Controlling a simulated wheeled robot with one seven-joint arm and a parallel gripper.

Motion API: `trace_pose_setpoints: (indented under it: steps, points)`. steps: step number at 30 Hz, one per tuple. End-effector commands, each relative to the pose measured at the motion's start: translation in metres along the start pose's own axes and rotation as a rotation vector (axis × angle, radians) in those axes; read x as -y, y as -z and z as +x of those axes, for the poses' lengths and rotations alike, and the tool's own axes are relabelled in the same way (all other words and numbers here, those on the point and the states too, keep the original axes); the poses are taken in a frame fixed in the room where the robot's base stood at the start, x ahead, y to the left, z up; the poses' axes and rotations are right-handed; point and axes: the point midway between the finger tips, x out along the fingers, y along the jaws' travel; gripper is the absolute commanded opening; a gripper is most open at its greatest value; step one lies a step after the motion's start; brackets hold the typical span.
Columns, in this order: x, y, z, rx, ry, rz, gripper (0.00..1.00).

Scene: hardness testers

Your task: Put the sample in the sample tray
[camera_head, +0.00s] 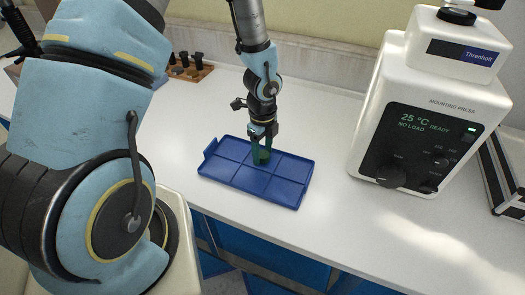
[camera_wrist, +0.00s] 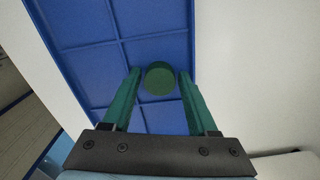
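The sample, a short dark green cylinder (camera_wrist: 159,79), shows in the wrist view between my fingertips, over the blue sample tray (camera_head: 226,169). The tray is a flat blue tray with low ribs dividing it into several compartments; it also shows in the wrist view (camera_wrist: 85,22). My gripper (camera_head: 261,161) has green fingers pointing down over the middle of the tray. In the wrist view my gripper (camera_wrist: 159,74) is open, with a narrow blue gap on each side of the sample. In the head view the fingers mostly hide the sample. I cannot tell exactly how it rests on the tray.
A white mounting press (camera_head: 432,105) with a dark panel reading "25 °C READY NO LOAD" stands right of the tray. A rack with several dark pieces (camera_head: 190,68) stands at the back left. The white bench (camera_head: 330,215) is clear between tray and press.

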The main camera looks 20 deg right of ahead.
Motion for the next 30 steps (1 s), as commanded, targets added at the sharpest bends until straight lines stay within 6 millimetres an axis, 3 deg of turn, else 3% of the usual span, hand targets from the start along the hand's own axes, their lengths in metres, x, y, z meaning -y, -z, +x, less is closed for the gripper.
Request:
trace_pose_setpoints:
  steps: [8, 21, 30]
  points:
    - [0.001, -0.001, -0.017, 0.000, 0.004, -0.001, 0.59]
    - [0.001, -0.001, -0.103, 0.001, 0.004, -0.002, 0.59]
    - [0.000, 0.000, -0.123, 0.000, 0.000, -0.001, 0.59]
